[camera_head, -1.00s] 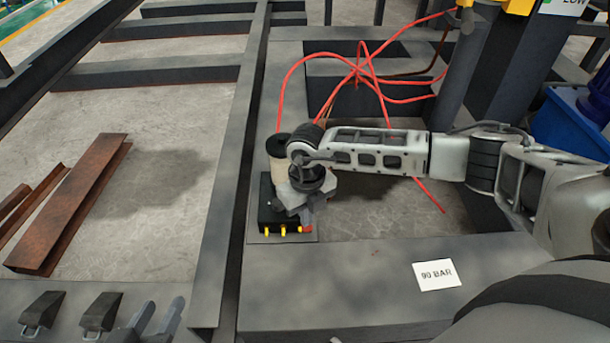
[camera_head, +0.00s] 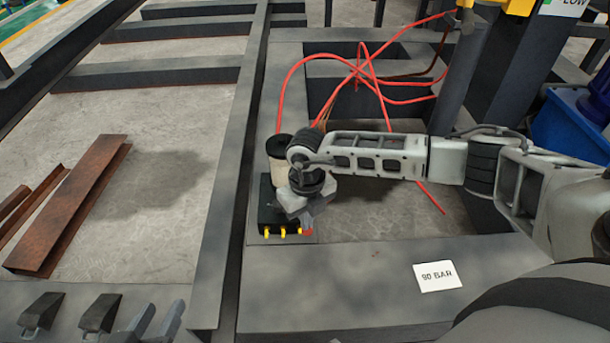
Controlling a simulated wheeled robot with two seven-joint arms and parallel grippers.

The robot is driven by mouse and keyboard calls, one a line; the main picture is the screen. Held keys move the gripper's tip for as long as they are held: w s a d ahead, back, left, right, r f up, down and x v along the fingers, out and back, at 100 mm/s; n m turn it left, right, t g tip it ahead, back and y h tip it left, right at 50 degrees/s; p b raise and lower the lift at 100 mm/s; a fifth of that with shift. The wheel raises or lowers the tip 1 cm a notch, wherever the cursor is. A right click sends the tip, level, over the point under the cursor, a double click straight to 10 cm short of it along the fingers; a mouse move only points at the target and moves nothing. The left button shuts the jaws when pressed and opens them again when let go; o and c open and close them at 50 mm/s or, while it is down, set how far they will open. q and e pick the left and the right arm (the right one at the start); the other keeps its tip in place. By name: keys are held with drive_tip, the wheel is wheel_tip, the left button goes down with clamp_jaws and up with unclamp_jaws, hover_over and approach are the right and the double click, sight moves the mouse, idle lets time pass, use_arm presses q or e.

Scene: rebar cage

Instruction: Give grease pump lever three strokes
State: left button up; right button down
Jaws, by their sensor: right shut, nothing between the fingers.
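The grease pump (camera_head: 265,207) stands on the dark steel frame in the middle of the view. It has a black block, a pale reservoir with a black cap (camera_head: 279,145) and several yellow fittings (camera_head: 283,232) at its front. A small red tip (camera_head: 307,232) shows at its right front corner; I take it for the lever's end. The rest of the lever is hidden. My right gripper (camera_head: 309,224) is shut, pointing down at the pump's right side, close by the red tip. Contact cannot be made out.
Red hoses (camera_head: 365,75) loop behind the pump. A "90 BAR" card (camera_head: 437,277) lies on the frame at the right front. Rusty steel channels (camera_head: 75,200) lie on the floor at left. Two dark wedge blocks (camera_head: 100,313) sit at the bottom left.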

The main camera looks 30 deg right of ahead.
drive_tip(key=w+d+r+p, duration=0.2)
drive_tip(key=w+r, duration=0.3)
drive_tip(key=r, duration=0.5)
drive_tip(key=shift+w+d+p, duration=0.35)
drive_tip(key=shift+w+p, duration=0.05)
drive_tip(key=shift+p, duration=0.5)
drive_tip(key=shift+s+a+f, duration=0.15)
drive_tip(key=shift+s+f, duration=0.3)
drive_tip(key=shift+s+f, duration=0.1)
drive_tip(key=shift+s+a+f, duration=0.2)
drive_tip(key=shift+s+f, duration=0.15)
drive_tip(key=shift+f, duration=0.1)
